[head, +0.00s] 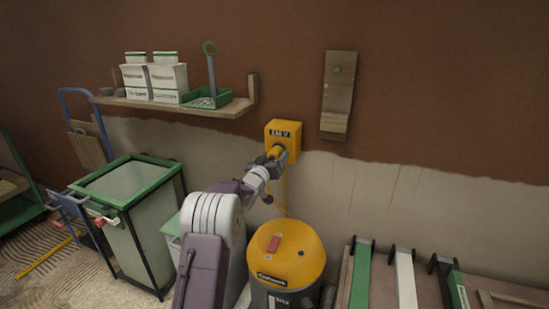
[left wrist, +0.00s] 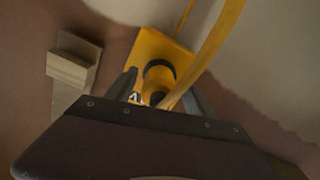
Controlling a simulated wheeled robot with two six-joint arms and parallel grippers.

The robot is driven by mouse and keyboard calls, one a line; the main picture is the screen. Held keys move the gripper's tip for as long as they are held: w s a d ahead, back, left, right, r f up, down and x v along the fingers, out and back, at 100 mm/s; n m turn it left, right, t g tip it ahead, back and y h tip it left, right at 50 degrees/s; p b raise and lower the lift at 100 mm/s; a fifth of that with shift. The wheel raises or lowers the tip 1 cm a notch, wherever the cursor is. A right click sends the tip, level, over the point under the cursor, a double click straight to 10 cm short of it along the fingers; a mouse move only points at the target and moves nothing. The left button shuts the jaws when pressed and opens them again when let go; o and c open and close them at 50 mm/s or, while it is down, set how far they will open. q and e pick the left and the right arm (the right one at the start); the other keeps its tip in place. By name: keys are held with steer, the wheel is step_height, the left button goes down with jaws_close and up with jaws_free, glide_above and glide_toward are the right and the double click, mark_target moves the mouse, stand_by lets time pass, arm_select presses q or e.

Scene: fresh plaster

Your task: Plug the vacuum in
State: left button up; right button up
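A yellow socket box (head: 290,129) is fixed to the wall, right of the shelf; it also fills the middle of the left wrist view (left wrist: 150,47). My left gripper (head: 275,156) is at the front of the box. In the left wrist view its dark fingers (left wrist: 162,85) stand on either side of the yellow plug and a black ring. Whether they press on the plug is unclear, and so is the plug's seating. A yellow cable (left wrist: 211,48) runs from the plug. The vacuum (head: 287,252), with a yellow top, stands below the box. My right gripper is out of view.
A shelf (head: 175,106) with white boxes and a green tray (head: 222,100) is left of the socket. A green-rimmed bin (head: 140,230) stands at left. A wooden board (head: 338,95) hangs at right. Green and white boards (head: 361,275) lie at lower right.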

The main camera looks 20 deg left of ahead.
arm_select(q)
steer(key=s+p, duration=0.1)
steer(key=s, duration=0.8)
steer(key=shift+d+p, duration=0.3)
steer(key=shift+p, duration=0.05)
steer(key=shift+d, duration=0.1)
